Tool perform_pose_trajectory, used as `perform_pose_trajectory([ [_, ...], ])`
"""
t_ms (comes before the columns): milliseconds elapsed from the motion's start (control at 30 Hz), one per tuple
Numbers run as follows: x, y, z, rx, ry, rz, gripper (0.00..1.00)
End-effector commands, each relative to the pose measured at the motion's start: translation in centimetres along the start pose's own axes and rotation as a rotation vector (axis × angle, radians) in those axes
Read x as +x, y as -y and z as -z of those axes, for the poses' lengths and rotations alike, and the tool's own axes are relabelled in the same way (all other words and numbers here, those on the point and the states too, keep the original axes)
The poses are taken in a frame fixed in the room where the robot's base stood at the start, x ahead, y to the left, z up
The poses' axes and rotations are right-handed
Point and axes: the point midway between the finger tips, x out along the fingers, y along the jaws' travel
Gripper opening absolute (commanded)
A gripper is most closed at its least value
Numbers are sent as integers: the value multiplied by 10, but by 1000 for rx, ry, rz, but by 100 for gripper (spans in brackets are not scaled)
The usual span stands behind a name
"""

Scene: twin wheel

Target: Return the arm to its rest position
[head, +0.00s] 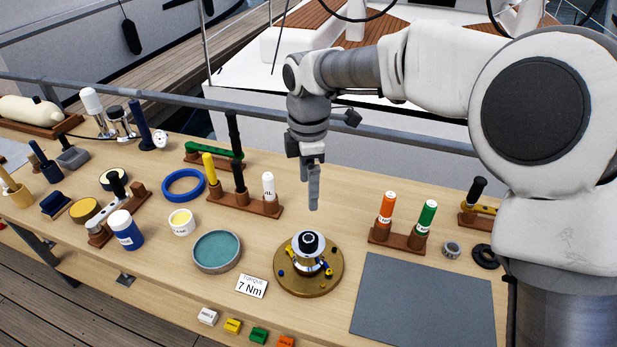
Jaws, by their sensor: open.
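My gripper (313,190) hangs from my arm with its fingers pointing down, above the back middle of the wooden bench (330,230). It is empty and apart from everything on the bench. The fingers overlap from this angle, so the gap between them is hard to see. In front of and below the gripper, a small silver assembly with a black top (308,245) stands upright on a round brass plate (290,284). My arm reaches in from the right, and its large links hide part of the bench's right end.
A rack (230,203) with several upright tools stands left of the gripper. A rack with orange (387,207) and green (426,217) tubes stands right. A grey mat (420,300) lies bare at front right. A rail (420,138) runs behind the bench. The teal dish (217,250) is front left.

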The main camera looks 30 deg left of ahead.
Motion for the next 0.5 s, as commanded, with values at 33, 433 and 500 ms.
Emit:
perform_pose_trajectory([
  [33,-6,0,0,1,0,-2,89],
  [433,-14,0,0,0,-1,0,89],
  [500,-14,0,0,0,-1,0,89],
])
